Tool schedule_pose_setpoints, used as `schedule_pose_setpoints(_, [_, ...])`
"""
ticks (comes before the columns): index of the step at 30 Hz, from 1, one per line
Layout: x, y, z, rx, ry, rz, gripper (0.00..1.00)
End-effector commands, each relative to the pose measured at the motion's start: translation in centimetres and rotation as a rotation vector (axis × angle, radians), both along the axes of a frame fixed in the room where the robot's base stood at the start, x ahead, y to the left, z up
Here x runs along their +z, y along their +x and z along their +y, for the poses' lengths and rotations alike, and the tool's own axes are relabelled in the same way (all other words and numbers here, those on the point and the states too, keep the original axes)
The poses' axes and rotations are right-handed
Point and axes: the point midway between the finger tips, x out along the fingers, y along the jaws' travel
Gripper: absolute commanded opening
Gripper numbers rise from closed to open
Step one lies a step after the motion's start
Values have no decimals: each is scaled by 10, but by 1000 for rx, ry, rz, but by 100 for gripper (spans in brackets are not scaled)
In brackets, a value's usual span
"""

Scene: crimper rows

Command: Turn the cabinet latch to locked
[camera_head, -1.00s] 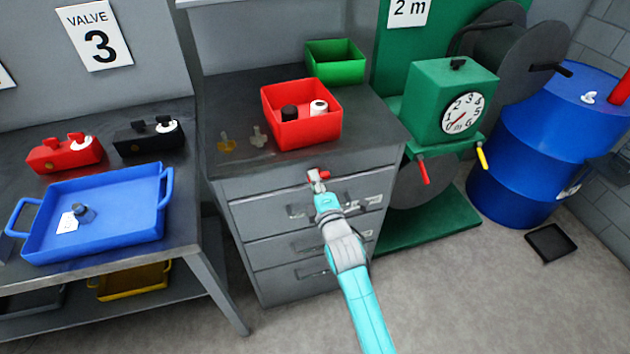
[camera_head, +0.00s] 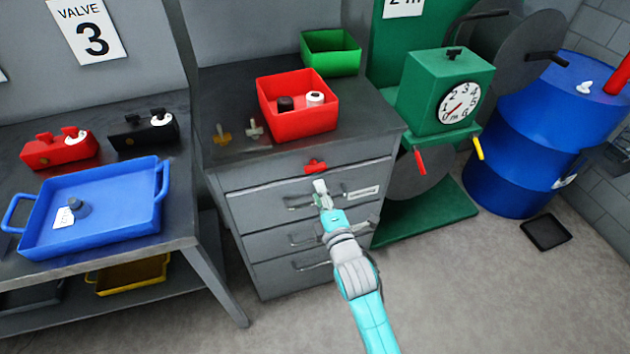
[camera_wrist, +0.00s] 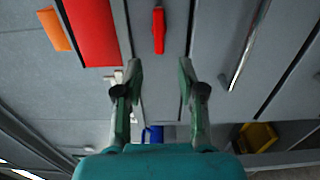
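The red cabinet latch (camera_head: 316,166) is on the front strip of the grey drawer cabinet (camera_head: 232,178), just under its top and above the top drawer. It appears to lie along the cabinet's width. In the wrist view the latch (camera_wrist: 158,30) shows beyond the gap between my fingertips, apart from both. My gripper (camera_head: 320,186) is in front of the top drawer, below the latch in the head view, and is not touching it. In the wrist view my gripper (camera_wrist: 159,75) has its two fingers spread with nothing between them.
The top drawer's handle (camera_wrist: 247,50) is close to my gripper. A red bin (camera_head: 298,118), a green bin (camera_head: 331,58) and two small valve-like parts stand on the cabinet. A bench with a blue tray (camera_head: 110,232) is at left. A green machine (camera_head: 440,95) and blue drum are at right.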

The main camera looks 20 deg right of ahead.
Motion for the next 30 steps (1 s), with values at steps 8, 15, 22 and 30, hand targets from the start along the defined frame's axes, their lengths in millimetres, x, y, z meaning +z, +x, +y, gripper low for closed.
schedule_pose_setpoints(8, [-1,-36,0,1,0,1,40])
schedule_pose_setpoints(15, [0,-43,0,0,0,0,40])
schedule_pose_setpoints(22, [0,-43,0,0,0,0,40])
schedule_pose_setpoints(30, [-1,-44,0,0,4,1,40])
